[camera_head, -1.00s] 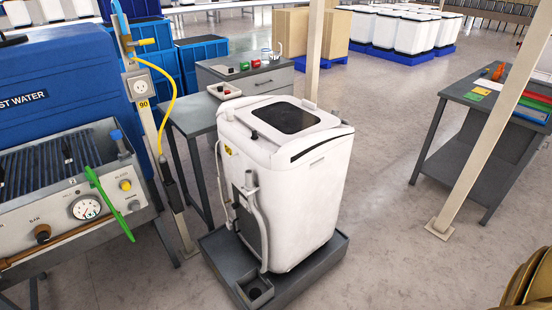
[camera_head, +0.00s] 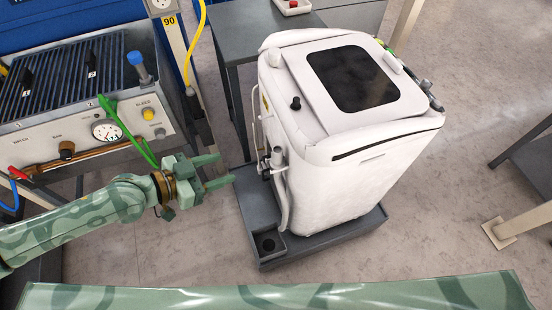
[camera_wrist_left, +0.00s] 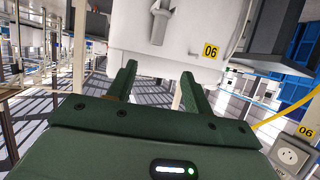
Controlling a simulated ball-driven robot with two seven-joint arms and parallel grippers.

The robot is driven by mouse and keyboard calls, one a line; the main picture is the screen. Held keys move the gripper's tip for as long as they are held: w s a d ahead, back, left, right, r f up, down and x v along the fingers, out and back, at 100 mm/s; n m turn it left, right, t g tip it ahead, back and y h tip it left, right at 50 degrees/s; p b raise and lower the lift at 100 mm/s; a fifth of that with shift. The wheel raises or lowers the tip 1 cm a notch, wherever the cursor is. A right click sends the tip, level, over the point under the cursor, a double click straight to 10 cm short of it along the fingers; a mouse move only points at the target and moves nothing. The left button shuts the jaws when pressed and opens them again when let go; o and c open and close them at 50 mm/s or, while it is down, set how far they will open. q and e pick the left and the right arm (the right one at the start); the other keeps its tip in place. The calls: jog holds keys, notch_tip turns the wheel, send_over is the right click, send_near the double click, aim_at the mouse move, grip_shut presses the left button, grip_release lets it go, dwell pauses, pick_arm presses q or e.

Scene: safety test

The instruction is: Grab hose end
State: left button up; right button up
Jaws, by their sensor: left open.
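A grey-white hose (camera_head: 284,195) runs up the left side of the white washing machine (camera_head: 365,180). Its upper end (camera_head: 277,155) stands beside the machine's wall near a dark fitting. My left gripper (camera_head: 225,169) is open and empty, left of the hose and apart from it, with its fingers pointing right. In the left wrist view, the open fingers (camera_wrist_left: 158,72) point at the machine (camera_wrist_left: 120,40), which bears a yellow label. A grey fitting (camera_wrist_left: 160,22) shows there beyond the fingers; I cannot tell whether it is the hose end. My right gripper is not in view.
The machine stands in a dark grey tray (camera_head: 325,240). A control panel (camera_head: 90,130) with a gauge and green handle is close to my left arm. A post with a yellow hose (camera_head: 200,30) and a grey table (camera_head: 240,45) stand behind.

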pick_arm(q)
send_over(273, 165)
notch_tip(273, 165, down, 6)
jog(key=shift+r+b, duration=0.1)
jog(key=shift+b, duration=0.3)
grip_shut()
